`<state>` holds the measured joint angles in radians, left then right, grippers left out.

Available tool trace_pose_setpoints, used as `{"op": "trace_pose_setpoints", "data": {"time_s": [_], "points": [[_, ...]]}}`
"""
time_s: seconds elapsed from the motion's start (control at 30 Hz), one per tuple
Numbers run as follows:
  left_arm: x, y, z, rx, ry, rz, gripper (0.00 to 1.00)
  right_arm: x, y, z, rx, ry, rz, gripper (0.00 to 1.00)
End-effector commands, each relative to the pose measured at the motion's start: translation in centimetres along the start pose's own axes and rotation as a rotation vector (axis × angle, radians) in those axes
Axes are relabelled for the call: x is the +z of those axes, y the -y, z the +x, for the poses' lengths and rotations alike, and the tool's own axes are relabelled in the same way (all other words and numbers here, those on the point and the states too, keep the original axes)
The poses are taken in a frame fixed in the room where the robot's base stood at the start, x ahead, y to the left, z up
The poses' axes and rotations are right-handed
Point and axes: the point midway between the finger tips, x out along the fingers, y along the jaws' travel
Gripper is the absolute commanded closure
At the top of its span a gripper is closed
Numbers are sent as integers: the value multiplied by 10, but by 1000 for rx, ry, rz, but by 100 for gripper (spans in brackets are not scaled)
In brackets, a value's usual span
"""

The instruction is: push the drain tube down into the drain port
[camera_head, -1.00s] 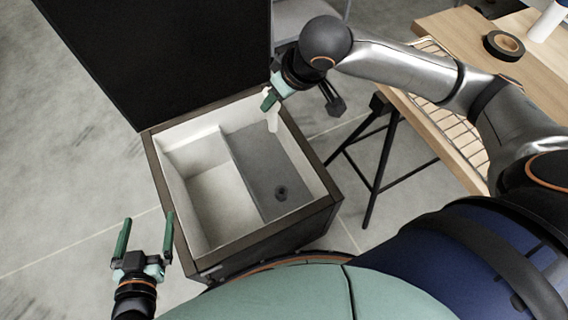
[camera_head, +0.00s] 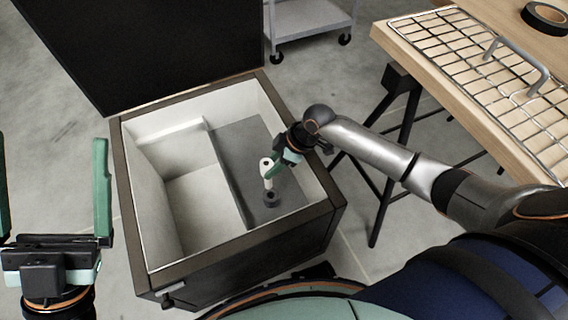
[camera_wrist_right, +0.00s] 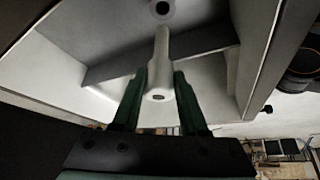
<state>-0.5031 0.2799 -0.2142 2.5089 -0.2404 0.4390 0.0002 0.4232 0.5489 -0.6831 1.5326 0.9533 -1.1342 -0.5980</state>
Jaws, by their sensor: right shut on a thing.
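The white drain tube (camera_head: 267,181) is held upright inside the open box. My right gripper (camera_head: 272,171) is shut on it near its upper part. In the right wrist view the tube (camera_wrist_right: 161,55) stands between the two green fingers (camera_wrist_right: 158,88). The dark round drain port (camera_head: 272,199) is in the box's grey floor panel, just below the tube's lower end. In the right wrist view the drain port (camera_wrist_right: 161,8) shows beyond the tube's far end, with a small gap between them in the picture. My left gripper (camera_head: 52,165) is open and empty, left of the box.
The box has dark rims (camera_head: 133,195), pale inner walls and a deeper white compartment (camera_head: 204,205) left of the grey panel (camera_head: 238,150). Its dark lid (camera_head: 160,45) stands open behind. A wooden table (camera_head: 400,42) with a wire rack (camera_head: 480,65) is at right, a cart (camera_head: 310,18) at the back.

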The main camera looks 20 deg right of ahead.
Motion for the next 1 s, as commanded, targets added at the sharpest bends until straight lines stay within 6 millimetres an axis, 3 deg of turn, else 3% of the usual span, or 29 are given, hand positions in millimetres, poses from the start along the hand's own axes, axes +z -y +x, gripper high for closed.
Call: {"op": "trace_pose_setpoints", "data": {"time_s": [0.7, 1.0], "points": [[-6, 3, 6, 0, -3, 10, 0, 0, 0, -1, 0, -1, 0, 100], [8, -4, -9, -5, 3, -13, 0, 15, 0, 25, 0, -1, 0, 100]]}}
